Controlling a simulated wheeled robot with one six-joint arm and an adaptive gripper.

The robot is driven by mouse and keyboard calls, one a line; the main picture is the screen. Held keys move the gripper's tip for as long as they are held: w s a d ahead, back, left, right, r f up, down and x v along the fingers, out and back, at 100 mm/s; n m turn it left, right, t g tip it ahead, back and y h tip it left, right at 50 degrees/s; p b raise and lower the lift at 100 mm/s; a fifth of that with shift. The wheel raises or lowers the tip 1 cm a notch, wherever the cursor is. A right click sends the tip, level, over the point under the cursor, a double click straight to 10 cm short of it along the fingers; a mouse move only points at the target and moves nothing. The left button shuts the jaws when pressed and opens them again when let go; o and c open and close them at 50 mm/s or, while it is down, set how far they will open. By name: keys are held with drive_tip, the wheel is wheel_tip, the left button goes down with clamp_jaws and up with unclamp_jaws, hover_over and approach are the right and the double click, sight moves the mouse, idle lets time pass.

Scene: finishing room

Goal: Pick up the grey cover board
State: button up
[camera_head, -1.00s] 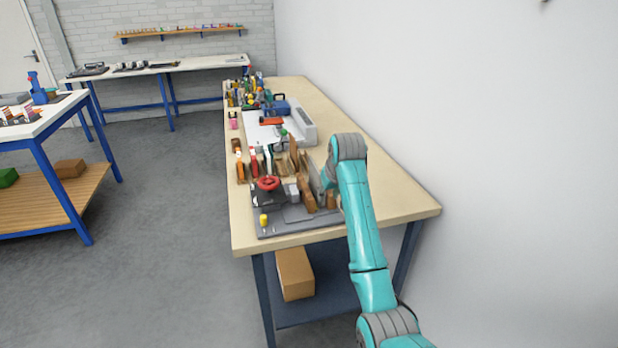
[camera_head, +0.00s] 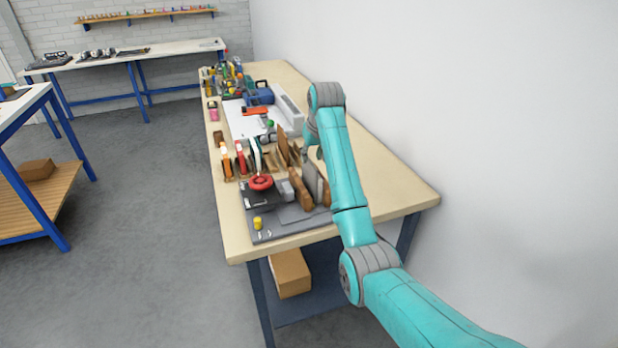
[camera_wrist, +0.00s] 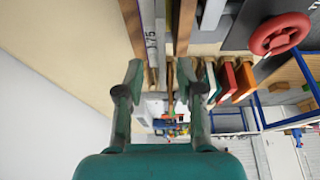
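The grey cover board (camera_head: 311,181) stands on edge among brown boards (camera_head: 299,189) near the front end of the long workbench. In the wrist view, a pale grey edge marked with dark figures (camera_wrist: 150,40) lies between two brown edges, ahead of my gripper; this appears to be the grey board. My gripper (camera_wrist: 161,78) is open, one finger on each side of the line of that edge. Nothing is clearly held between the fingers. In the head view my wrist is over the boards and hides part of them; whether the fingers touch the board cannot be told.
Orange and red upright pieces (camera_head: 233,160) stand left of the boards. A white wall (camera_head: 480,120) bounds the bench on the right.

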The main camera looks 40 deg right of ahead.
sight(310, 161)
drive_tip(key=shift+x, duration=2.55)
drive_tip(key=shift+a+f, duration=0.1)
drive_tip(key=shift+a, duration=0.05)
